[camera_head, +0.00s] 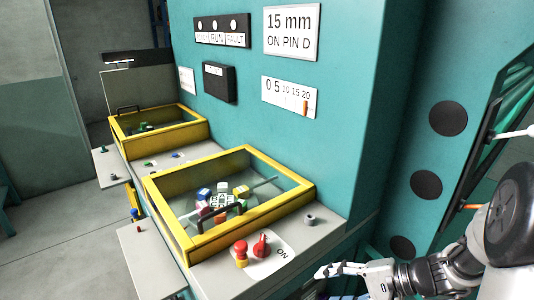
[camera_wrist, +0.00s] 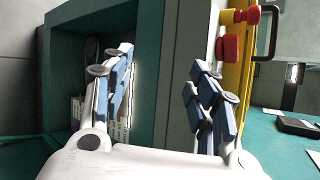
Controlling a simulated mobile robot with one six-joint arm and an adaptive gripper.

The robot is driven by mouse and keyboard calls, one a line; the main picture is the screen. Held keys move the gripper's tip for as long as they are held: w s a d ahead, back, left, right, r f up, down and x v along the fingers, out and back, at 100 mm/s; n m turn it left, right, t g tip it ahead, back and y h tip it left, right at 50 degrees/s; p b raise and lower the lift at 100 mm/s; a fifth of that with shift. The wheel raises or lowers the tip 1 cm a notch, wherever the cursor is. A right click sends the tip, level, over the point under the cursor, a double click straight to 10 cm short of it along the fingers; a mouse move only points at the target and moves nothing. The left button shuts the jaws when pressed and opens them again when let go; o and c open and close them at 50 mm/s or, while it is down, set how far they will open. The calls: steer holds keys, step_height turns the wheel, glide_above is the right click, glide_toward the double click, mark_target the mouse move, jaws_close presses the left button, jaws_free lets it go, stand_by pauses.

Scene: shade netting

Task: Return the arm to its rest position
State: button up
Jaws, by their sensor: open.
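My gripper (camera_head: 340,268) is at the lower right in the head view, in front of the machine's grey ledge and apart from the red controls. In the wrist view its two blue-padded fingers (camera_wrist: 160,92) stand wide apart with nothing between them. My arm runs from the gripper to the right edge of the head view.
A yellow-framed glass cover (camera_head: 305,188) encloses coloured blocks. A red knob (camera_head: 262,246) and red button (camera_head: 241,250) sit on the ledge near my gripper. A second yellow-framed box (camera_head: 205,130) stands farther back. Grey floor (camera_head: 60,245) is clear at left.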

steer(key=s+a+r+n+g+h, duration=0.3)
steer(key=s+a+r+n+h, duration=0.2)
steer(key=s+r, duration=0.4)
steer(key=s+d+r+n+t+h, duration=0.1)
steer(key=s+r+n+t+h, duration=0.1)
steer(key=s, duration=0.3)
steer(key=s+d+r+n+t+h, duration=0.1)
steer(key=s+d+r+n+h, duration=0.1)
steer(key=s+h, duration=0.2)
steer(key=shift+s+d+r+t, duration=0.15)
steer(key=shift+s+d+t, duration=0.2)
steer(key=shift+s, duration=0.4)
stand_by(0.4)
